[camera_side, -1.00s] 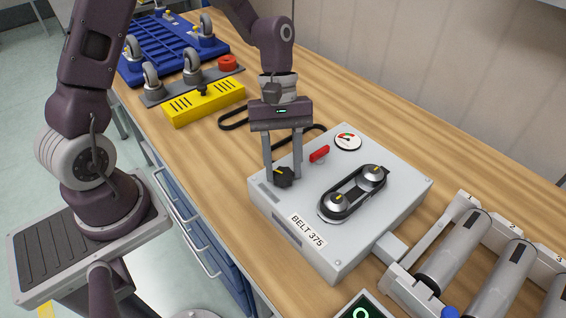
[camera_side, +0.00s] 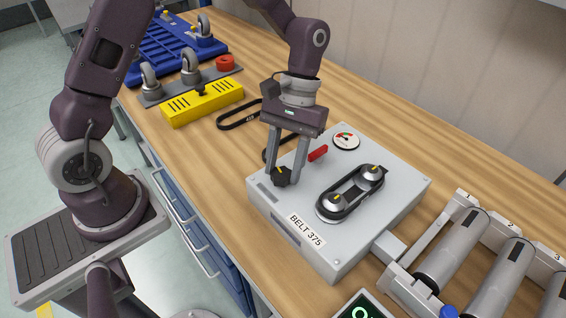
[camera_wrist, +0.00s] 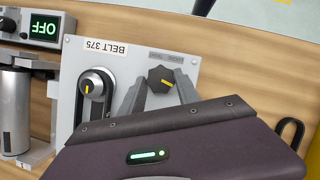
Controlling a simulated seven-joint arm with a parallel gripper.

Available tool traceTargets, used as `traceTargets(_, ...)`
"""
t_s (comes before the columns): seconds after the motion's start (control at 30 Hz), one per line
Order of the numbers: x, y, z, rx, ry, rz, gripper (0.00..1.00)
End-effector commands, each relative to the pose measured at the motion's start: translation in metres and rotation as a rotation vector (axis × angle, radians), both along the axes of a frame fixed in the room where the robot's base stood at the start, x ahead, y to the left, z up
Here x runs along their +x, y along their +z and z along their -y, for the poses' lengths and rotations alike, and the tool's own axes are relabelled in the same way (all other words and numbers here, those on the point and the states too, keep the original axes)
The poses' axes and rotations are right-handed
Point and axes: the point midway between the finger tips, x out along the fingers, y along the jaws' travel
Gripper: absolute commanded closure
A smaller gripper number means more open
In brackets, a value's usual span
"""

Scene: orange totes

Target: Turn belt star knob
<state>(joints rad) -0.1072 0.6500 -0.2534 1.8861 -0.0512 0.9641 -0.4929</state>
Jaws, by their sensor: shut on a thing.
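The black belt (camera_side: 350,194) runs around two silver pulleys on the box top.
A red lever (camera_side: 318,153) and a round gauge (camera_side: 346,141) stand behind the knob on the box. Rollers (camera_side: 450,248) lie at the right. A screen reads OFF (camera_wrist: 44,28). A yellow block (camera_side: 203,102) and loose belts (camera_side: 238,115) lie beyond the box.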

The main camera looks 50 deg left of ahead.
Motion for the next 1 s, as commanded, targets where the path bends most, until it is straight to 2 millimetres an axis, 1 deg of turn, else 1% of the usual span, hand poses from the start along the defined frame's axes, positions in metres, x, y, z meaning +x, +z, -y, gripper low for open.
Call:
traceTargets(0.3,0.0005,0.0004,0.0028,0.000,-0.285,0.000,1.00)
traceTargets(0.5,0.0003,0.0004,0.0037,0.000,-0.428,0.000,1.00)
traceTargets(0.8,0.0002,0.0002,0.0045,0.001,-0.562,0.000,1.00)
traceTargets(1.0,-0.0001,0.0002,0.0048,0.000,-0.598,0.000,1.00)
